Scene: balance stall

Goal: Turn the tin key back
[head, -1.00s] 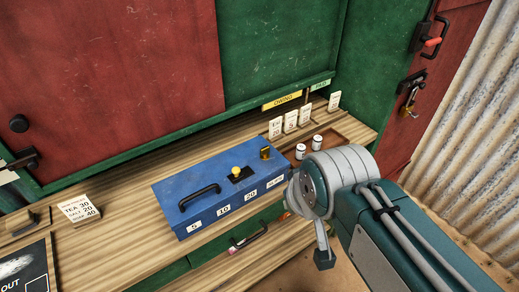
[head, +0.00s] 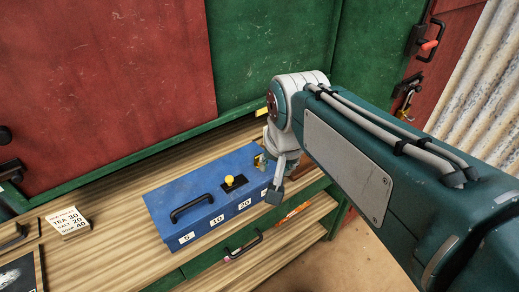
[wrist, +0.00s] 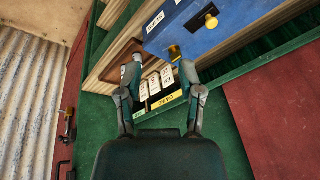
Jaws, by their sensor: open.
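The blue tin (head: 190,190) stands on the plank counter, with a black handle and a yellow knob (head: 229,180) on its lid. A brass key (head: 259,160) sits at the lid's right end, partly hidden by my gripper (head: 275,192) in the head view. In the wrist view the blue tin (wrist: 205,25) is at the top, with its yellow knob (wrist: 211,21). The brass key (wrist: 175,52) shows close beside the right fingertip. My gripper (wrist: 162,63) is open and empty, its fingers spread. I cannot tell whether a finger touches the key.
White cards (wrist: 154,86) and a yellow label (wrist: 166,103) stand behind the tin, near a brown tray (wrist: 121,62). A price card (head: 67,222) stands left on the counter. A drawer handle (head: 243,246) sticks out below. Green and red panels wall the back.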

